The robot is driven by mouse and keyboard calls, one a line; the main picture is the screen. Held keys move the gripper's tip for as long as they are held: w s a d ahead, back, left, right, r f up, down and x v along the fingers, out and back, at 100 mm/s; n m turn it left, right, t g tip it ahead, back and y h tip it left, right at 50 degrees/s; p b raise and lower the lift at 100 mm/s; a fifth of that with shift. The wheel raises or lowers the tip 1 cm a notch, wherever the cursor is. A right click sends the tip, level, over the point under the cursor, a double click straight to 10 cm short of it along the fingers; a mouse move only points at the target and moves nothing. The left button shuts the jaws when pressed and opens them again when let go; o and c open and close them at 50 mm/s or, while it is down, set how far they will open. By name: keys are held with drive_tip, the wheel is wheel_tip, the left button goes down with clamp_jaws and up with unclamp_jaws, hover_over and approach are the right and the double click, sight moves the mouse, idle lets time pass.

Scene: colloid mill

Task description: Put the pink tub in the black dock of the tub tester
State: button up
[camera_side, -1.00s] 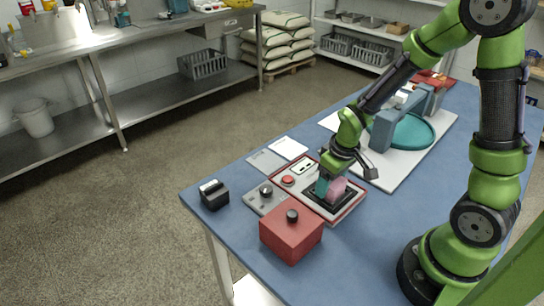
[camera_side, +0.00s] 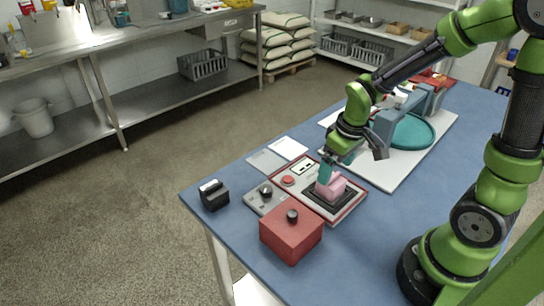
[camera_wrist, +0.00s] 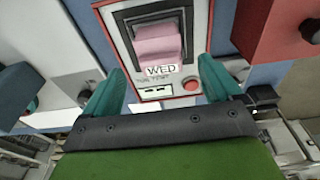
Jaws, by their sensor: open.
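The pink tub (camera_side: 331,187) sits on the black dock (camera_side: 318,202) of the tub tester (camera_side: 345,212), a pale panel with a red edge. In the wrist view the tub (camera_wrist: 157,44) lies within the black dock's outline (camera_wrist: 125,28); whether it is fully seated I cannot tell. My gripper (camera_side: 327,170) is open, just above and behind the tub in the side view. In the wrist view its teal fingers (camera_wrist: 161,72) are spread wide, with nothing between them, and the tub is beyond their tips.
The tester has a red button (camera_side: 288,180). A grey control box with a black knob (camera_side: 266,192) and a red box (camera_side: 291,236) stand beside it. A small black device (camera_side: 214,195) is near the table's left corner. A white board with a teal round plate (camera_side: 412,132) lies behind.

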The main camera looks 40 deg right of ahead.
sight(337, 183)
drive_tip(key=s+a+r+m+t+y, duration=0.1)
drive_tip(key=s+a+r+m+t, duration=0.1)
drive_tip(key=r, duration=0.6)
drive_tip(key=s+a+r+m+t+y, duration=0.1)
drive_tip(key=s+a+r+m+t, duration=0.1)
drive_tip(key=r, duration=0.6)
drive_tip(key=s+a+t, duration=0.1)
drive_tip(key=s+a, duration=0.1)
drive_tip(key=s, duration=0.1)
drive_tip(key=shift+a, duration=0.15)
